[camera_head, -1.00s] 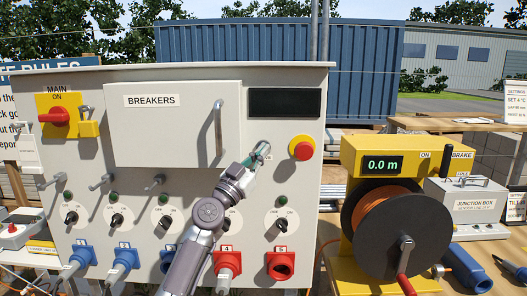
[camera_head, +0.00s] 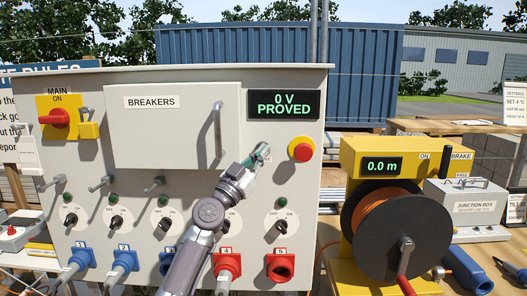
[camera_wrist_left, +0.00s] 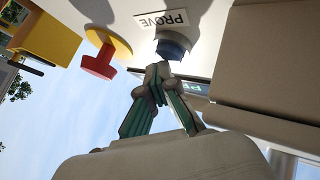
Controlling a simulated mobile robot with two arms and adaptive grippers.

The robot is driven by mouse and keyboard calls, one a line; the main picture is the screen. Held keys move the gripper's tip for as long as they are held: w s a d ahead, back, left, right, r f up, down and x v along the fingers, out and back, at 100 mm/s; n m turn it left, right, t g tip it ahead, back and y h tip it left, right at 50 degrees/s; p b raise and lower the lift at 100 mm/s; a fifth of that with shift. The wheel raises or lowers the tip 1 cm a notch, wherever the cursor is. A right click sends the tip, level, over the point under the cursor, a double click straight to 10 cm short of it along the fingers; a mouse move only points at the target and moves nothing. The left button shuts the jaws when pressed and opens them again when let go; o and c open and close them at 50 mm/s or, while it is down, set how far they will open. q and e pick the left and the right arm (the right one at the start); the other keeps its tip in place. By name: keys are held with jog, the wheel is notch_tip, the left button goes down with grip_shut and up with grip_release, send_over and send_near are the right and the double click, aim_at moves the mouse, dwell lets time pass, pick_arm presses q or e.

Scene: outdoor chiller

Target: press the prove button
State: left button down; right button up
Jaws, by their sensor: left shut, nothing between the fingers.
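The grey distribution panel (camera_head: 310,180) fills the left and middle of the head view. Its display (camera_head: 284,104) reads "0 V PROVED" in green. In the left wrist view the blue prove button (camera_wrist_left: 174,45) sits beside the label "PROVE" (camera_wrist_left: 161,20), upside down. My left gripper (camera_head: 262,155) is shut and empty, its tips at the panel face left of the red emergency stop (camera_head: 302,148). In the left wrist view the closed fingertips (camera_wrist_left: 158,72) are at the button's edge; I cannot tell whether they touch. The button is hidden behind the gripper in the head view. My right gripper is not in view.
The breaker cover (camera_head: 165,128) with its handle (camera_head: 217,130) is left of my gripper. Switches and blue and red sockets line the lower panel. A yellow cable reel (camera_head: 400,215) reading 0.0 m stands to the right, beside a junction box (camera_head: 470,200).

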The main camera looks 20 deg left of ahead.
pick_arm(q)
jog(key=shift+a+r, duration=0.1)
jog(key=shift+a, duration=0.15)
jog(key=shift+p+v, duration=0.4)
jog(key=shift+v, duration=0.35)
jog(key=shift+d, duration=0.25)
jog(key=s+p, duration=0.2)
jog(key=s+d+p, duration=0.1)
jog(key=s+p, duration=0.1)
jog(key=s, duration=0.1)
jog(key=shift+d, duration=0.25)
jog(key=shift+w+y, duration=0.1)
jog(key=shift+y, duration=0.2)
